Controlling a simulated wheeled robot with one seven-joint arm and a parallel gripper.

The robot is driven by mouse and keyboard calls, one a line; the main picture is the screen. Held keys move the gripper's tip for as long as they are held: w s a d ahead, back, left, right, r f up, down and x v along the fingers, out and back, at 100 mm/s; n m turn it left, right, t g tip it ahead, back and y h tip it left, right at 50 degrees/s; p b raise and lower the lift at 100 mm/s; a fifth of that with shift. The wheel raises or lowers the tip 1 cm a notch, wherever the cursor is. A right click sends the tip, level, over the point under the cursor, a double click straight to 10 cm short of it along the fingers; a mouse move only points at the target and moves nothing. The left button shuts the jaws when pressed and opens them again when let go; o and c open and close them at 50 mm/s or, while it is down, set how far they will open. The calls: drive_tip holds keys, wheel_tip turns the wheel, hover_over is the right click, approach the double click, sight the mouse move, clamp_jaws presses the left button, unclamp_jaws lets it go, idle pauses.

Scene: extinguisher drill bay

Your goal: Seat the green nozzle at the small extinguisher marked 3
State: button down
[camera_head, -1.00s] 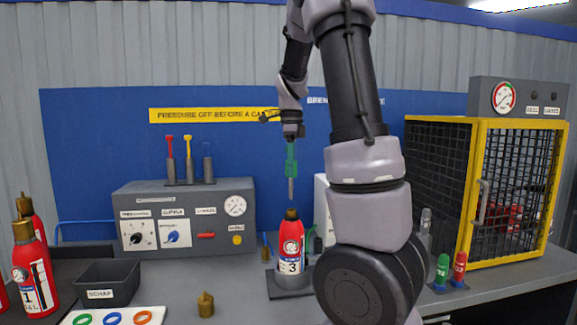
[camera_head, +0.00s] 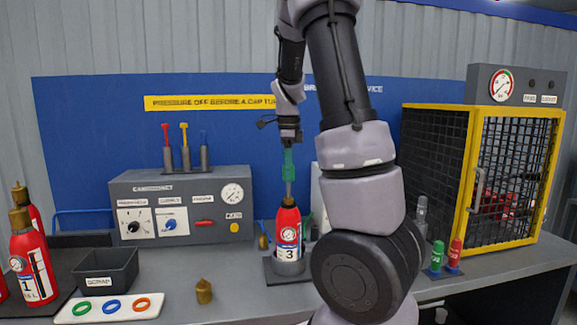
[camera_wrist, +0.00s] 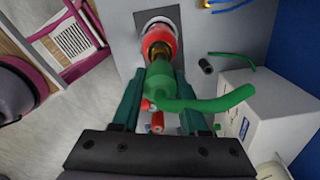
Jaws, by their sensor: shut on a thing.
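The small red extinguisher marked 3 (camera_head: 288,235) stands upright in a grey holder on the bench. My gripper (camera_head: 289,150) is above it, shut on the green nozzle (camera_head: 290,172), whose metal stem points down. The stem's lower end is at the extinguisher's neck; I cannot tell whether it is seated or only touching. In the wrist view the green nozzle (camera_wrist: 159,80) sits between my gripper's fingers (camera_wrist: 160,98), in line with the red extinguisher top (camera_wrist: 158,42), and partly hides it. A green hose-like piece (camera_wrist: 215,104) curves off to the right.
A grey control panel (camera_head: 180,205) stands left of the extinguisher. A scrap bin (camera_head: 104,270), a tray of coloured rings (camera_head: 75,313) and a brass piece (camera_head: 204,291) lie front left. A white box (camera_wrist: 252,115) is close on the right. A yellow-framed cage (camera_head: 470,185) stands farther right.

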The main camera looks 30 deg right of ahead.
drive_tip(key=shift+f, duration=2.55)
drive_tip(key=shift+c, duration=1.8)
unclamp_jaws()
wheel_tip(320, 180, up, 11)
drive_tip(key=shift+f, duration=0.15)
